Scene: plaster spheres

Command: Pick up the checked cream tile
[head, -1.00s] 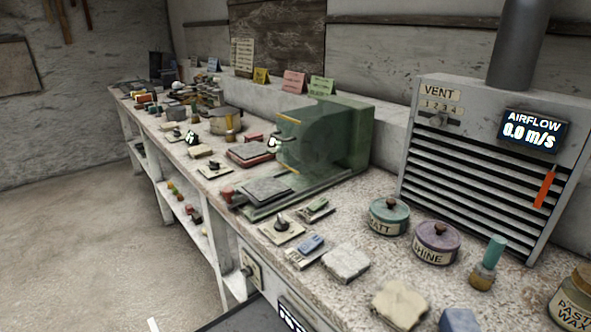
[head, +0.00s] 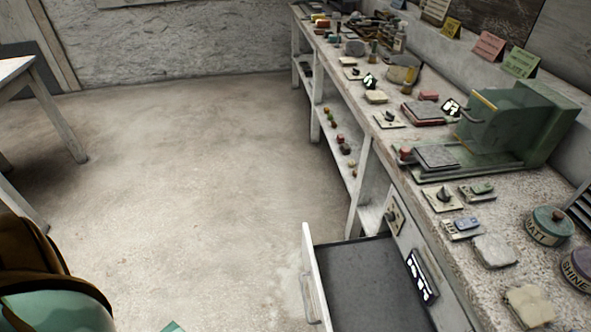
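I cannot make out a checked cream tile for certain. A cream slab (head: 528,306) lies on the bench at the lower right of the head view; no check pattern is clear on it. A paler grey-white slab (head: 494,250) lies just behind it. A small cream block (head: 376,97) lies farther back along the bench. Neither of my grippers is in view.
The speckled bench (head: 462,285) runs along the right. An open, seemingly empty drawer (head: 365,285) juts from its front. A green machine (head: 510,125) and lidded pots (head: 550,226) stand on top.

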